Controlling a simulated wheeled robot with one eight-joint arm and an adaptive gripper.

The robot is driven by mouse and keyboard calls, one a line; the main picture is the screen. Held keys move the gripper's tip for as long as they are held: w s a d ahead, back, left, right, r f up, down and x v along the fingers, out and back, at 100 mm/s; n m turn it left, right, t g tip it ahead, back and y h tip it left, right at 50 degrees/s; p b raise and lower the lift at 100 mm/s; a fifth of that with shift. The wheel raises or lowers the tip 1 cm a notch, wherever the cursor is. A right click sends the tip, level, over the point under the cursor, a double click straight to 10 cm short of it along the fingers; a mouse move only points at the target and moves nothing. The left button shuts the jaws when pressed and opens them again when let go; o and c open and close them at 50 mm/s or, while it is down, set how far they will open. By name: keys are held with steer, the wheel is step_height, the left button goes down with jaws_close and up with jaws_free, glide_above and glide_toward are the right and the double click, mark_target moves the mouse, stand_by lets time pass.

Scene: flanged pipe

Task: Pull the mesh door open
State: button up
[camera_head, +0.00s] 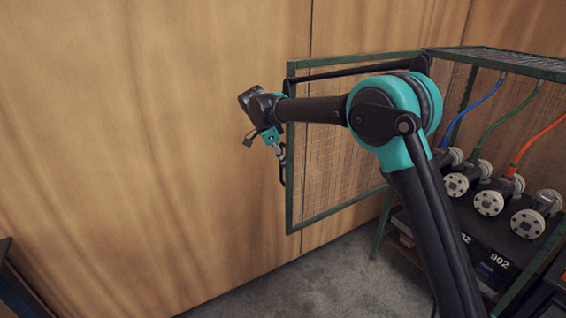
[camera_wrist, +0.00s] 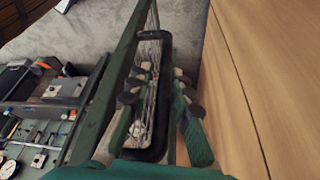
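The mesh door (camera_head: 330,165), a green frame with wire mesh, stands swung out from the cage (camera_head: 500,62), leaving the front open. Its black loop handle (camera_head: 283,168) is on the left, outer edge, and also shows in the wrist view (camera_wrist: 152,38). My gripper (camera_head: 264,143) is at that edge, by the upper part of the handle. In the wrist view, its two fingers (camera_wrist: 158,88) are spread, with the handle between them. No firm grip on the handle shows. Whether the fingers touch it is unclear.
Inside the cage are several flanged pipes (camera_head: 489,203) with blue, green and orange hoses. A black box (camera_head: 487,262) sits below them. A wooden wall (camera_head: 130,130) stands close behind the door. Grey floor (camera_head: 320,275) is clear below the door.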

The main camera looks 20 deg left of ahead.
steer(key=shift+r, duration=0.1)
steer(key=v, duration=1.1)
steer(key=shift+a+r, duration=0.2)
steer(key=shift+r, duration=0.15)
steer(key=shift+s, duration=0.15)
